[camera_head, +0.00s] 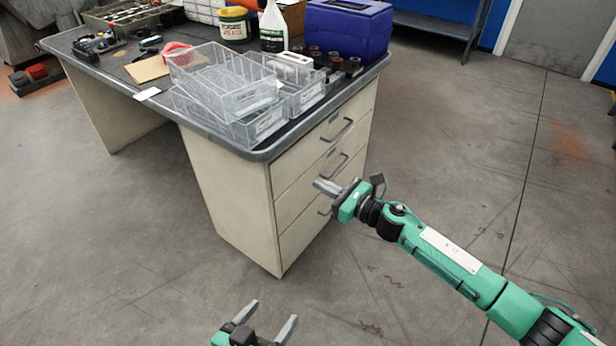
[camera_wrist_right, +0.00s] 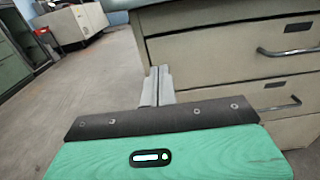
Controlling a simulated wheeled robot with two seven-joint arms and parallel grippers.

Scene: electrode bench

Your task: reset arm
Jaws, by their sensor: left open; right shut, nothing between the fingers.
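My right gripper (camera_head: 326,187) is shut and empty in front of the desk's drawers in the head view. Its closed fingers also show in the right wrist view (camera_wrist_right: 158,85), with the drawer fronts behind them. My left gripper (camera_head: 268,312) is at the bottom of the head view, its two fingers spread apart with nothing between them. It is over the floor, away from the desk. The green right arm reaches in from the lower right.
The desk (camera_head: 259,153) carries clear plastic bins (camera_head: 225,88), a blue box (camera_head: 348,27), a white bottle (camera_head: 272,27) and a green-and-yellow tub (camera_head: 234,24). Drawer handles (camera_head: 337,130) stick out towards my right gripper.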

